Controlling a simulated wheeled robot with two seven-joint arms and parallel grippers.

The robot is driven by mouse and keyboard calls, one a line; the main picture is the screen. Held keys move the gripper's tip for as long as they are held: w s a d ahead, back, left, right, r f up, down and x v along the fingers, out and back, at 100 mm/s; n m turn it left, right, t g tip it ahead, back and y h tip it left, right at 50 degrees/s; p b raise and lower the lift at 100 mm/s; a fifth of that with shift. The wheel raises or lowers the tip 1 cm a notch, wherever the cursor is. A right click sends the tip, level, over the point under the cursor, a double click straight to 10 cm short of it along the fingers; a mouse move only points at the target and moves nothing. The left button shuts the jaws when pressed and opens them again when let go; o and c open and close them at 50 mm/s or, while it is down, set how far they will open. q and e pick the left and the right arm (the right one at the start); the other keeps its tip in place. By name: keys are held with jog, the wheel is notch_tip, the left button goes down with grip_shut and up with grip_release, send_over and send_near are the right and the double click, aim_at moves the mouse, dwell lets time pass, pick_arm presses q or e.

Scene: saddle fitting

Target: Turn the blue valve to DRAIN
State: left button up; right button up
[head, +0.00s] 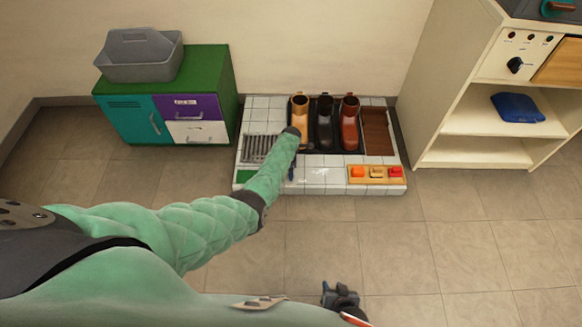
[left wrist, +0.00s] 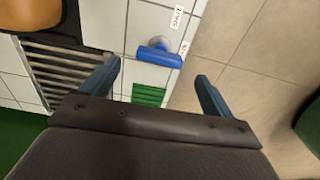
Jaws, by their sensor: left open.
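The blue valve (left wrist: 158,55) shows in the left wrist view on white tiles, its bar lying nearly crosswise in the picture with a pale round hub at its upper edge. A label that seems to read SHUT (left wrist: 177,15) is above it, and a smaller label (left wrist: 184,48) at its right is too small to read. My left gripper (left wrist: 157,72) is open, its fingers on either side below the valve, with nothing between them. In the head view, my left arm hides most of this gripper and the valve. My right gripper (head: 341,296) is low in the head view, away from the platform.
The tiled platform (head: 325,178) carries a metal grate (head: 259,148), several boots (head: 323,130) and a tray of coloured blocks (head: 376,174). A green-topped cabinet (head: 212,75) stands left and a cream shelf unit (head: 490,150) right. The floor in front is clear.

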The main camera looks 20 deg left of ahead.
pick_arm(q)
jog(key=shift+r, duration=1.4)
pick_arm(e)
jog(key=shift+a+r, duration=0.1)
jog(key=shift+r, duration=0.5)
jog(key=shift+w, duration=0.1)
